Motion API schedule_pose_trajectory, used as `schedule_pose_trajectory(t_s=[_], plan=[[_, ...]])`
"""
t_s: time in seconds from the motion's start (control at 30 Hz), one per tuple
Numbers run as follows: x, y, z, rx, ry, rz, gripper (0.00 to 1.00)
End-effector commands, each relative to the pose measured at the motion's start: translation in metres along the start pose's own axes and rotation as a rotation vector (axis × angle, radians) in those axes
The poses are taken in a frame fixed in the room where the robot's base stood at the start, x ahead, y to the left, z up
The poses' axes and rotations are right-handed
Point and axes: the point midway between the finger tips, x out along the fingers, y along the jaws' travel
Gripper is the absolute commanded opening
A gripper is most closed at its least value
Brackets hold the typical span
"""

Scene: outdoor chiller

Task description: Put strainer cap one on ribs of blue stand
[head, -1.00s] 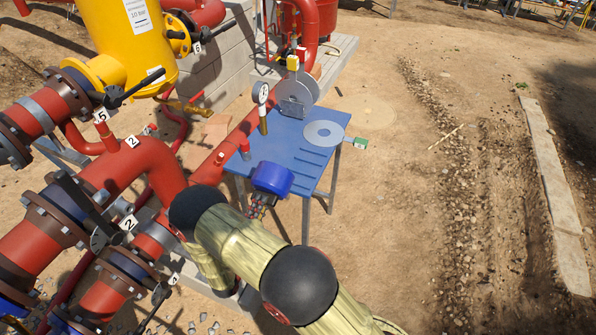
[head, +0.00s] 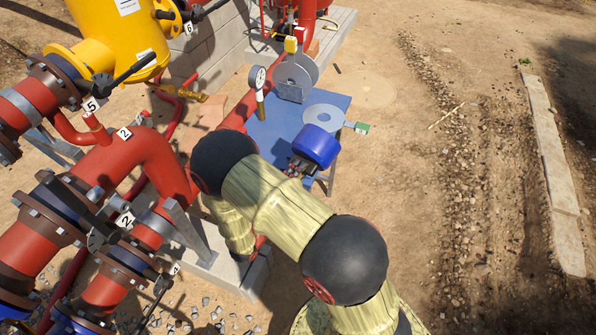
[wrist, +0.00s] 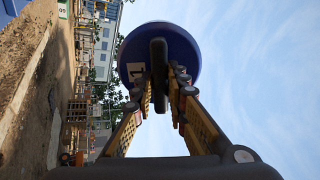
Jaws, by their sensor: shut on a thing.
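Strainer cap one (head: 318,143), a thick blue round cap, is in my gripper (head: 298,166) in the head view, over the front right part of the blue stand (head: 268,135). In the wrist view, the cap (wrist: 185,45) shows a white label with a 1. My gripper (wrist: 159,75) is shut on it. The cap's face stands roughly upright. The stand's ribs cannot be made out; the cap, gripper and arm cover that part of the top.
A flat grey ring (head: 323,118) lies on the stand with a green tag (head: 361,128) beside it. Grey upright discs (head: 293,78) and a pressure gauge (head: 257,79) stand at the back. Red pipes (head: 135,155) are on the left. Open dirt is on the right.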

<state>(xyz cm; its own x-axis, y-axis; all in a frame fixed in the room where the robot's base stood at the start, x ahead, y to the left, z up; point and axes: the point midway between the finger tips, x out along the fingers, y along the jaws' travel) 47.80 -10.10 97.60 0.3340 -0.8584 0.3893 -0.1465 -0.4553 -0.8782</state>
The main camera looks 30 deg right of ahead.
Motion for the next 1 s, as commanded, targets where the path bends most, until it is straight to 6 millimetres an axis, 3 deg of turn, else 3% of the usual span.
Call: schedule_pose_trajectory(t_s=[0.2,0.4,0.77,1.0], plan=[[0.024,0.025,0.040,0.002,0.005,-0.001,0.00],[0.028,0.054,0.069,0.002,0.002,-0.002,0.00],[0.033,0.072,0.087,0.003,0.001,-0.002,0.00],[0.024,0.100,0.099,0.001,0.000,-0.002,0.00]])
